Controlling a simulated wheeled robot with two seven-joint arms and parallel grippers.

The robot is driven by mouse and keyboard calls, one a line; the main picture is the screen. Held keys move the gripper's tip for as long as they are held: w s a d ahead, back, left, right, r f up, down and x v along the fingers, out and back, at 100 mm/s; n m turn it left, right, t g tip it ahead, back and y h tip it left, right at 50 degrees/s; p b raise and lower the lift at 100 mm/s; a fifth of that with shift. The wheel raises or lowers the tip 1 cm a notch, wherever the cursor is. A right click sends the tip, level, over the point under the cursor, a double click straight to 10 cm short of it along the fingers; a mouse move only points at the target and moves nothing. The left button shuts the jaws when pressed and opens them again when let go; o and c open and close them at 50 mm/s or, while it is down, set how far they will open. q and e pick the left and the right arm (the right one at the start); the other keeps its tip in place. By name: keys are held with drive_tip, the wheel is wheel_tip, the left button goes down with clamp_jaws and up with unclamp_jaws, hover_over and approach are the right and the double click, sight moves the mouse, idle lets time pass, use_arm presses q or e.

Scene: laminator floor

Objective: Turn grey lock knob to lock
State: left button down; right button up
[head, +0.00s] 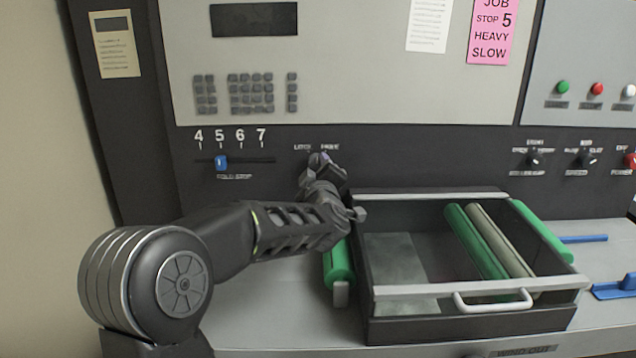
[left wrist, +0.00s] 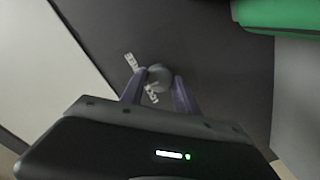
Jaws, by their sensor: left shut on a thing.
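The grey lock knob (left wrist: 159,76) shows in the left wrist view as a round grey piece on the dark panel. White lettering lies on both sides of it, partly covered by my fingers. My left gripper (left wrist: 160,90) has one finger on each side of the knob and is shut on it. In the head view my left gripper (head: 322,162) is at the dark panel under the "LOCK" lettering and hides the knob. Which way the knob points cannot be told. My right gripper is not in view.
An open drawer (head: 470,292) with green and grey rollers juts out right of my left arm. A green roller (head: 340,262) is close beside the forearm. A blue fold-stop slider (head: 221,162) is left of the gripper. Small knobs (head: 533,160) sit farther right.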

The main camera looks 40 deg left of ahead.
use_arm(q)
drive_tip(key=n+b, duration=0.5)
drive_tip(key=shift+f+n, duration=0.2)
drive_tip(key=shift+n, duration=0.1)
drive_tip(key=shift+r+n+h+b, duration=0.2)
drive_tip(key=shift+n+h+b, duration=0.1)
drive_tip(key=shift+n+b, duration=1.3)
drive_tip(key=shift+n, duration=0.3)
drive_tip(key=c, duration=0.9)
unclamp_jaws()
drive_tip(key=v, duration=0.7)
drive_tip(key=shift+s+d, duration=0.2)
drive_tip(key=shift+s, duration=0.2)
